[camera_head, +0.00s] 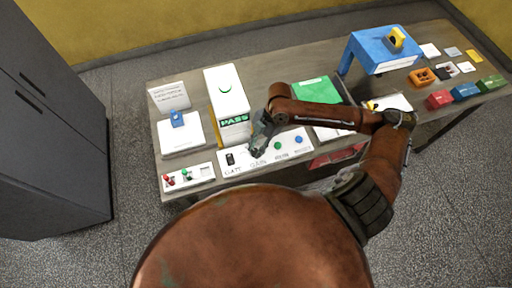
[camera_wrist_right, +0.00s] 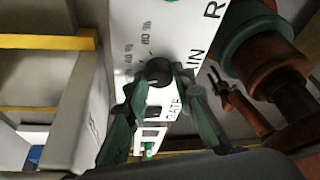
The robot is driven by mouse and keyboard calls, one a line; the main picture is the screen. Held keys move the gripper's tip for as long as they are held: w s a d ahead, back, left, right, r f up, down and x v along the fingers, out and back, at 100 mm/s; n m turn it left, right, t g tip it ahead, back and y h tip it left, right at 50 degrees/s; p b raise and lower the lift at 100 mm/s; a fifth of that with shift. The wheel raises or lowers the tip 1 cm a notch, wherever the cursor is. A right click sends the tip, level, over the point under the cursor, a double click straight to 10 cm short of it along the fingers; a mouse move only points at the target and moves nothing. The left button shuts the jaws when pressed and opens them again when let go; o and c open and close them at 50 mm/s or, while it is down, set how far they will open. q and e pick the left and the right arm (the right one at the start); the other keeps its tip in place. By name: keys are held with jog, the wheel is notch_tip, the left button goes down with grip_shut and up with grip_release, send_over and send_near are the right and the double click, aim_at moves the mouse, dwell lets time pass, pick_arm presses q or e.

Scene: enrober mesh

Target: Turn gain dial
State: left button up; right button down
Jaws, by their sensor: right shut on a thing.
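The white control panel (camera_head: 232,161) lies along the front of the bench, with a label that reads GAIN below my right gripper (camera_head: 256,150). The gain dial (camera_wrist_right: 158,71) is a round black knob in the right wrist view, with percent marks printed beside it. My right gripper (camera_wrist_right: 158,80) has its dark green fingers on either side of the dial and is shut on it. In the head view the gripper hides the dial. The dial's pointer is too small to read. My left gripper is not in view.
A black switch (camera_head: 230,159) is left of the dial; green (camera_head: 277,146) and blue (camera_head: 298,139) buttons are right. A white tower marked PASS (camera_head: 227,95) stands behind. A small panel with red and green levers (camera_head: 188,177) is at left, a blue stand (camera_head: 378,52) at right.

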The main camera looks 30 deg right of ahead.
jog(key=m+p, duration=0.1)
jog(key=p, duration=0.1)
jog(key=m+t+p, duration=0.1)
jog(key=m+p, duration=0.2)
jog(key=p, duration=0.1)
jog(key=shift+s+r+t, duration=0.2)
jog(key=shift+s+t, duration=0.05)
jog(key=shift+t, duration=0.15)
jog(key=m+p, duration=0.2)
jog(key=shift+f+m+t+p, duration=0.1)
jog(key=shift+m+t+p, duration=0.2)
jog(key=shift+t+p, duration=0.1)
jog(key=shift+f+m, duration=0.1)
jog(key=shift+m, duration=0.2)
jog(key=shift+h, duration=0.3)
jog(key=c, duration=1.7)
grip_release()
jog(key=shift+o, duration=0.2)
jog(key=v, duration=1.2)
